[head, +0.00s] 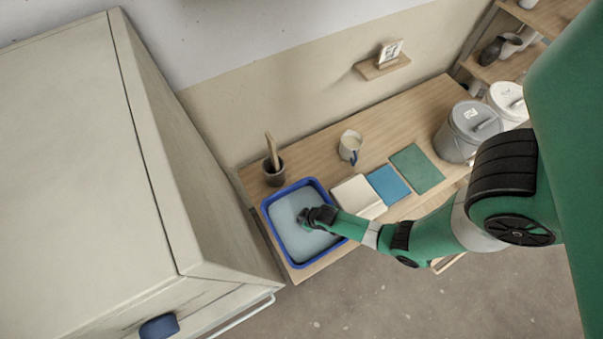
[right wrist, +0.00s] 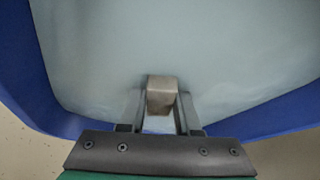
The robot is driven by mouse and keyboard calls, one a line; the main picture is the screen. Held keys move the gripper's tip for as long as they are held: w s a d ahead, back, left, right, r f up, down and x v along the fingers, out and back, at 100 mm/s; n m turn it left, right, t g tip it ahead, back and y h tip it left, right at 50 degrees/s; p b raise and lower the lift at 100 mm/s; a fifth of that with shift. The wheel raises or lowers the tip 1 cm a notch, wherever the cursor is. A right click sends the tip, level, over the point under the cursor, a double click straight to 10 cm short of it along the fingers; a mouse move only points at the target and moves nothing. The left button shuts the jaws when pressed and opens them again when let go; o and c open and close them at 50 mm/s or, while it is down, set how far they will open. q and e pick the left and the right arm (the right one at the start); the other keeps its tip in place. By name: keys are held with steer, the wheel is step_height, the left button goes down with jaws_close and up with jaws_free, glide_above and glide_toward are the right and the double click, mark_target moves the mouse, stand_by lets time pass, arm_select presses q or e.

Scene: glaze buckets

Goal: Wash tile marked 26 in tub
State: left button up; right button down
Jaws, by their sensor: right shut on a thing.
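The blue-rimmed tub (head: 266,224) stands at the left end of the wooden table with pale grey-blue water (head: 296,243) in it. The tub's blue wall (right wrist: 30,80) and the water also show in the right wrist view. My right gripper (head: 305,217) reaches down into the tub from the right. In the right wrist view it is shut on a small grey-brown block-like piece (right wrist: 162,95), against the water. I cannot read a number on this piece or tell whether it is tile 26. My left gripper is not in view.
Beside the tub lie a pale slab (head: 357,190), a blue sheet (head: 387,184) and a green sheet (head: 417,167). A dark pot (head: 274,175) and a white jug (head: 350,147) stand behind. Lidded buckets (head: 466,134) stand at right. A large cabinet (head: 75,150) borders the left.

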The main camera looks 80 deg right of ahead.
steer(key=shift+d, duration=0.35)
steer(key=shift+a, duration=1.25)
steer(key=shift+d, duration=1.25)
steer(key=shift+a, duration=0.15)
steer(key=shift+a+p, duration=0.3)
steer(key=shift+a, duration=0.8)
